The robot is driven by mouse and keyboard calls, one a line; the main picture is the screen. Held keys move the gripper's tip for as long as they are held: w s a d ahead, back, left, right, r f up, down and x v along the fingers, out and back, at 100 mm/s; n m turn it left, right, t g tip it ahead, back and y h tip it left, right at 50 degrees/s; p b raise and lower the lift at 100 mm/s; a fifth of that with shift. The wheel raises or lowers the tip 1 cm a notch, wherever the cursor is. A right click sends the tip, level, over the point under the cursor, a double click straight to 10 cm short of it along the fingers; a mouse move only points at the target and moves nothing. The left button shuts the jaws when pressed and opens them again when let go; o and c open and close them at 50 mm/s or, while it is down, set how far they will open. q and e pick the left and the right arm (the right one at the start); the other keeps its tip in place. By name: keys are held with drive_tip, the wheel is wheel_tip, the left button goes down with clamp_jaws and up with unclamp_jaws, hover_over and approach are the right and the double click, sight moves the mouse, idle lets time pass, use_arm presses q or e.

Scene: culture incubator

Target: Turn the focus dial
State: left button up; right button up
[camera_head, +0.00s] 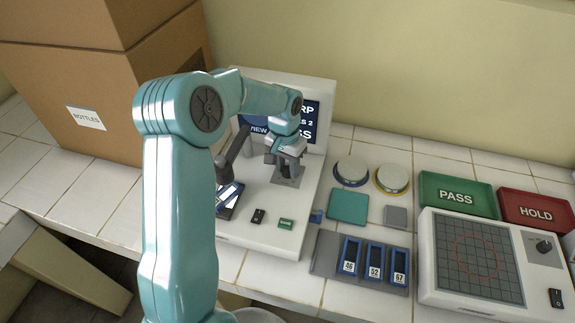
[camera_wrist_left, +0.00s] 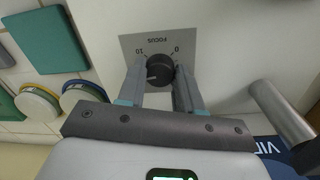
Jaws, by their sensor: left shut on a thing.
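The focus dial (camera_wrist_left: 159,70) is a round dark knob on a grey plate (camera_wrist_left: 133,47) marked FOCUS, with 0 and 10 at its sides, in the left wrist view. My left gripper (camera_wrist_left: 159,78) has one finger on each side of the dial and is shut on it. In the head view my left gripper (camera_head: 287,165) is over the grey plate on the white microscope-like device (camera_head: 262,215); the arm and gripper hide the dial there. The device's screen (camera_head: 312,118) is partly covered by my arm. My right gripper is not in view.
A dark post (camera_head: 232,155) stands left of my gripper, near a slide on the stage (camera_head: 230,198). Two round dishes (camera_head: 351,171), a green square (camera_head: 347,207) and a rack of numbered slides (camera_head: 372,262) lie right. PASS (camera_head: 457,194) and HOLD (camera_head: 535,210) trays stand farther right.

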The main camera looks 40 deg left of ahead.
sight(284, 169)
use_arm(q)
drive_tip(key=o, duration=1)
drive_tip(key=shift+r, duration=0.15)
drive_tip(key=shift+o, duration=0.2)
wheel_tip(284, 169, up, 16)
drive_tip(key=shift+s+a+r, duration=0.15)
drive_tip(key=shift+a, duration=0.3)
